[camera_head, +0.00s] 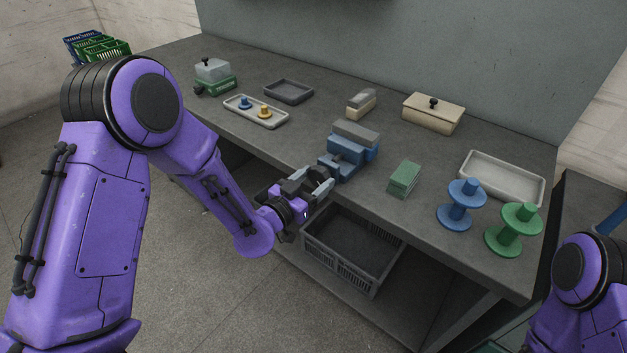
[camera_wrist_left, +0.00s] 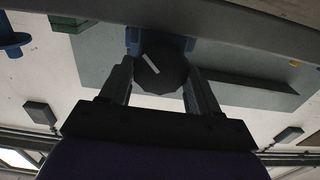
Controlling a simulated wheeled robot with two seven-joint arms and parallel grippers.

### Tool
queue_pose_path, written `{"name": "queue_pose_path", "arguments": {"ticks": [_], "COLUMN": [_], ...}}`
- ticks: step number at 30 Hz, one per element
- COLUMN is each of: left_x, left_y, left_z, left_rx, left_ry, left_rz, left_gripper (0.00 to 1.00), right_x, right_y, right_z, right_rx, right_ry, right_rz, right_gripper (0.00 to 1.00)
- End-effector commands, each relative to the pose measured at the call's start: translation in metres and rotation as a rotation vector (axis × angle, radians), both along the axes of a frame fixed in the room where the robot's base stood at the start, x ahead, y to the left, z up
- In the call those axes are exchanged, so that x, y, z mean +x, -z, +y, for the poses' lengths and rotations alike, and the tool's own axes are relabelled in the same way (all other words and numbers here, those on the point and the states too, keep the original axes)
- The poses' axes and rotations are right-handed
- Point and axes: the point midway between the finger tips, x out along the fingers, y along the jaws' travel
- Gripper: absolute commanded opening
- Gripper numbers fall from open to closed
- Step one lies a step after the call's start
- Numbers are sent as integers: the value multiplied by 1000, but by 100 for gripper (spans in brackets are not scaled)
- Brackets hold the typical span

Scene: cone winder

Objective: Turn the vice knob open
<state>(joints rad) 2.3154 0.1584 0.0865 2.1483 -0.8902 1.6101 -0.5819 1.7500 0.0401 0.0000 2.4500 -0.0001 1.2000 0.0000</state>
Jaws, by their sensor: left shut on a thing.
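The blue vice (camera_head: 345,158) with grey jaw blocks stands at the front edge of the workbench. Its knob (camera_wrist_left: 160,72) is dark and round with a white line mark, tilted in the left wrist view. My left gripper (camera_head: 320,183) is at the front of the vice, with its fingers on either side of the knob. It is shut on the knob; the left wrist view also shows this gripper (camera_wrist_left: 160,85). In the head view the fingers partly hide the knob. My right gripper is out of view; only part of that arm shows at the lower right.
A green block (camera_head: 404,179) sits right of the vice, with blue (camera_head: 461,205) and green (camera_head: 513,229) spools farther right. A grey crate (camera_head: 343,267) is below the bench edge. A lidded beige box (camera_head: 432,113) and a small tray (camera_head: 272,121) stand on the workbench (camera_head: 240,145).

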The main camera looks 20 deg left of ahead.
Motion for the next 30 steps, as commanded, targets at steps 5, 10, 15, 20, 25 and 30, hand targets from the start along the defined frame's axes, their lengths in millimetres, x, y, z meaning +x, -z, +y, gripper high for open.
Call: {"name": "queue_pose_path", "arguments": {"ticks": [5,10,15,20,25,30], "left_x": [0,0,1,1,1,1], "left_y": [0,0,0,0,1,1], "left_z": [1,1,2,2,3,3], "left_rx": [-125,-276,-429,-572,-723,-876], "left_ry": [-1,-1,-1,-1,-1,-1], "left_rz": [45,99,155,206,261,316], "left_gripper": [31,31,31,31,31,31], "right_x": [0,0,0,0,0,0], "right_y": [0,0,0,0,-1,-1], "right_z": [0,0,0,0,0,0], "right_rx": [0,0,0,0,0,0], "right_ry": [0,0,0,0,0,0], "right_rz": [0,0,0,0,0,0], "right_gripper": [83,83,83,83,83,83]}}
